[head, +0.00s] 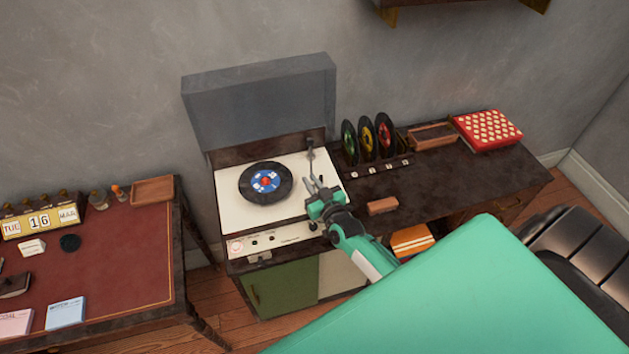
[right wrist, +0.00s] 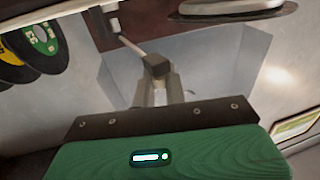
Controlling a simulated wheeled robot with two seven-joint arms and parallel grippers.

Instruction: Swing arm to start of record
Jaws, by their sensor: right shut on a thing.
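The record player (head: 232,212) has a cream deck and a raised grey lid (head: 260,100). A black record (head: 255,190) with a blue, white and red label lies on it. The tonearm (head: 310,158) stands at the deck's right side, clear of the record. My right gripper (head: 317,187) is at the tonearm's front end. In the right wrist view, my right gripper (right wrist: 160,88) is shut on the dark block at the end of the tonearm (right wrist: 133,47). The fingers partly hide that end. My left gripper is not in view.
Several upright records (head: 367,138) stand in a rack right of the player. A brown block (head: 382,206), a wooden tray (head: 433,135) and a red patterned box (head: 487,129) are on the dark cabinet. A red-topped desk (head: 120,240) stands left.

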